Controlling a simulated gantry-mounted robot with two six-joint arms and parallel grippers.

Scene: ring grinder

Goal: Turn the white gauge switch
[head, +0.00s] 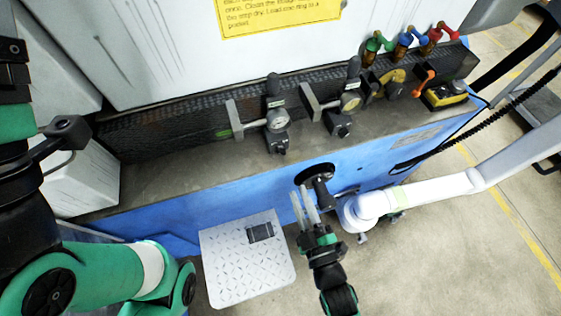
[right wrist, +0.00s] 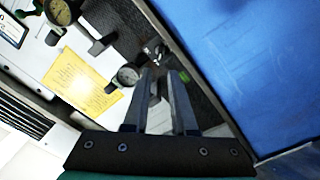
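I cannot tell which is the white gauge switch. My right gripper (head: 301,190) is open and empty, in front of the blue panel and below the gauges in the head view. My left gripper is not clearly seen.
A black spindle (head: 320,190) sticks out of a hole in the blue panel (head: 240,190) near my right gripper. A pale tread plate (head: 247,275) lies below left. Coloured valves (head: 405,42) and a yellow box (head: 445,94) stand at the ledge's right.

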